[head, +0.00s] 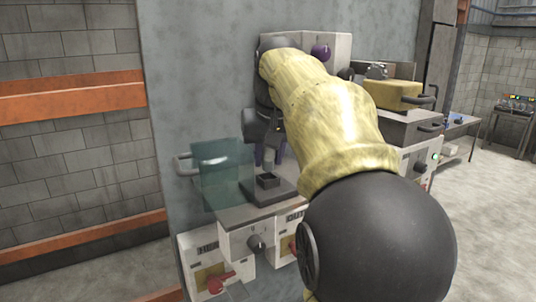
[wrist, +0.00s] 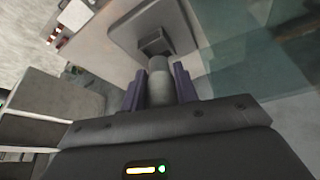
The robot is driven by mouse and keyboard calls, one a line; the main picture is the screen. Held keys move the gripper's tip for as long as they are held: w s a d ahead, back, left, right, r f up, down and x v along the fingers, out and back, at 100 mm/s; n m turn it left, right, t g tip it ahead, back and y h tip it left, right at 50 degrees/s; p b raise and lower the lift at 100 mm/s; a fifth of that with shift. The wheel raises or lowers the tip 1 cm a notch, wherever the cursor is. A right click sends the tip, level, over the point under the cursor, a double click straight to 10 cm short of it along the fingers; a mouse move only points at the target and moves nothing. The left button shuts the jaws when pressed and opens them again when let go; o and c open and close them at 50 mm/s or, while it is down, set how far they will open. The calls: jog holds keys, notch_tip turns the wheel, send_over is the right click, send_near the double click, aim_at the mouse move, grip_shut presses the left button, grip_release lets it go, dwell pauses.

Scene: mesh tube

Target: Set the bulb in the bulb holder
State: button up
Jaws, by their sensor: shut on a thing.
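The bulb (wrist: 160,88) is a pale grey rounded cylinder held between the two purple fingers of my gripper (wrist: 161,84) in the wrist view. Its tip points toward the bulb holder, a small dark square socket (wrist: 153,43) on a grey plate. In the head view the holder (head: 268,181) stands on the plate at the front of the bench. My gripper (head: 270,154) is above it there, mostly hidden by my arm.
A clear greenish shield (head: 222,174) with a handle stands just left of the holder. Below are panels with a red lever (head: 220,283) and a dark knob (head: 255,243). A yellow block (head: 393,95) and a purple ball (head: 320,51) are behind my arm.

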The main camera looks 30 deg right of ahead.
jog(key=shift+f+b, duration=0.5)
jog(key=shift+f, duration=0.15)
jog(key=shift+r, duration=0.1)
jog(key=shift+r+p, duration=2.85)
jog(key=shift+p, duration=0.05)
jog(key=shift+p, duration=0.3)
dwell(0.5)
jog(key=shift+f+b, duration=2.4)
jog(key=shift+f, duration=0.55)
jog(key=o, duration=1.1)
